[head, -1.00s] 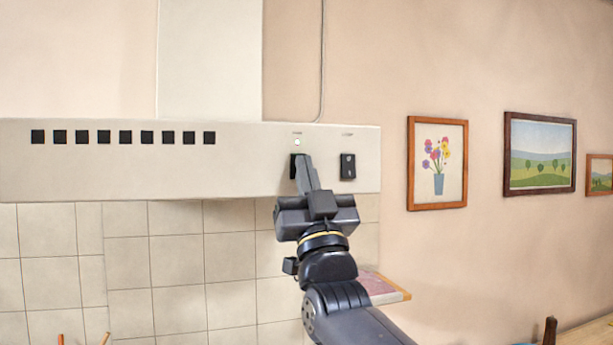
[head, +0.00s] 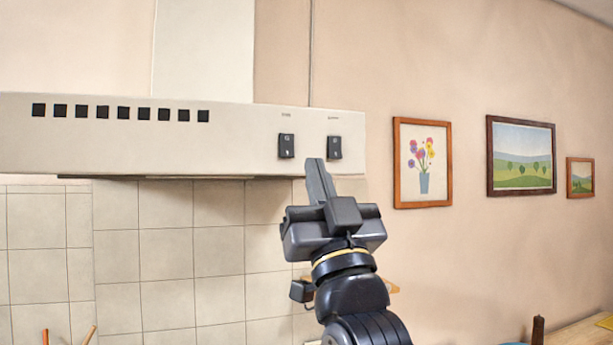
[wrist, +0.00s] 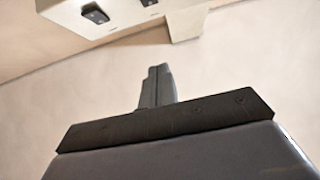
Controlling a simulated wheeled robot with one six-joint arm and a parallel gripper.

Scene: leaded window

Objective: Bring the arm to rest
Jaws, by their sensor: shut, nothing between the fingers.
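My gripper (head: 318,165) points upward in the head view, its slim fingers together with nothing between them. Its tip stands just below and left of the right black switch (head: 334,147) in the picture; I see no contact with it. The left black switch (head: 286,146) is uncovered. Both switches are on the front panel of the pale range hood (head: 240,150). In the wrist view the closed fingers (wrist: 157,85) stand against bare wall, with the hood (wrist: 130,20) and a switch (wrist: 95,13) at the top, apart from the fingers.
A tiled wall (head: 165,250) lies below the hood. Framed pictures, one of flowers (head: 422,163) and one of a landscape (head: 521,156), hang on the wall to the right. A wooden surface (head: 585,333) shows at the lower right. The wall between is bare.

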